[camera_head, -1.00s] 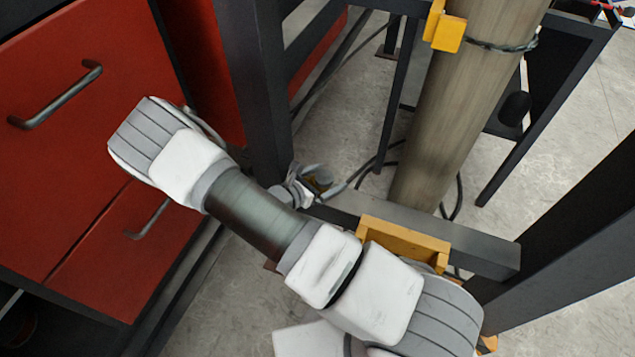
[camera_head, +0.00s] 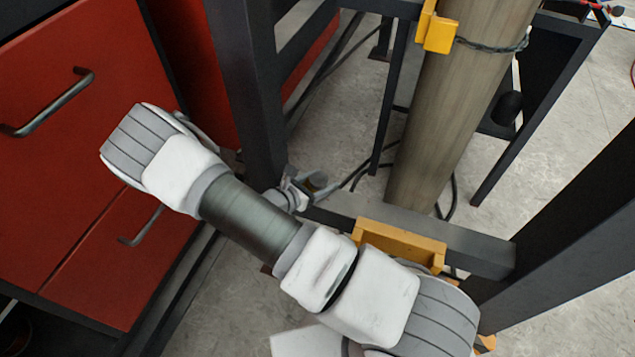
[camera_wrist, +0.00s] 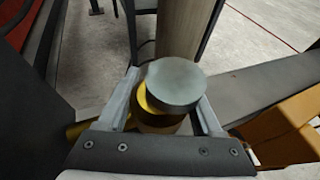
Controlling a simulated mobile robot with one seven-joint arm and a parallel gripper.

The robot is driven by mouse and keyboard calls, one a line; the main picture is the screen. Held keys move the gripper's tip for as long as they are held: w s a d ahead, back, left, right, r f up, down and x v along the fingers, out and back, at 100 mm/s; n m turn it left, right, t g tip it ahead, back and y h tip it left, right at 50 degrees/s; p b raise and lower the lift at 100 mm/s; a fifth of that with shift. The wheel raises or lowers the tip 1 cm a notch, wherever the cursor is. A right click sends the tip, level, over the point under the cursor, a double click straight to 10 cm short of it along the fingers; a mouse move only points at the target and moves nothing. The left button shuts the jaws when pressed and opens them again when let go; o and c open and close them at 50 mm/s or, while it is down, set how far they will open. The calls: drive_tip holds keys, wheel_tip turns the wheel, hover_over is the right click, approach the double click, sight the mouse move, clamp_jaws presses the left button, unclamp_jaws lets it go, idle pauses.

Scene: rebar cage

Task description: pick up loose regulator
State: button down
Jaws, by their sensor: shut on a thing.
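The regulator (camera_wrist: 175,82) shows in the wrist view as a short cylinder with a flat grey-green top and a yellow, brass-like body below. It sits between the two fingers of my gripper (camera_wrist: 168,108), which is shut on it. The lower part of the regulator is hidden behind the gripper's dark body. In the head view my gripper (camera_head: 312,187) is small, beside a dark upright post and just above the low grey beam. There the regulator is mostly hidden and too small to make out clearly.
A red drawer cabinet (camera_head: 70,130) stands at the left. A dark post (camera_head: 250,100) rises close to my gripper. A thick wooden-looking column (camera_head: 440,110) stands behind the grey beam (camera_head: 470,245), which carries a yellow bracket (camera_head: 400,243). Cables lie on the floor behind.

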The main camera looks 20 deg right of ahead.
drive_tip(key=shift+r, duration=0.55)
wheel_tip(320, 180, up, 3)
drive_tip(key=shift+r+p, duration=0.15)
drive_tip(key=shift+p, duration=0.65)
drive_tip(key=s+d+r+p, duration=0.2)
drive_tip(key=s+d+r, duration=0.2)
drive_tip(key=s, duration=0.7)
wheel_tip(320, 180, up, 3)
drive_tip(key=shift+d+f, duration=0.15)
drive_tip(key=shift+s, duration=0.1)
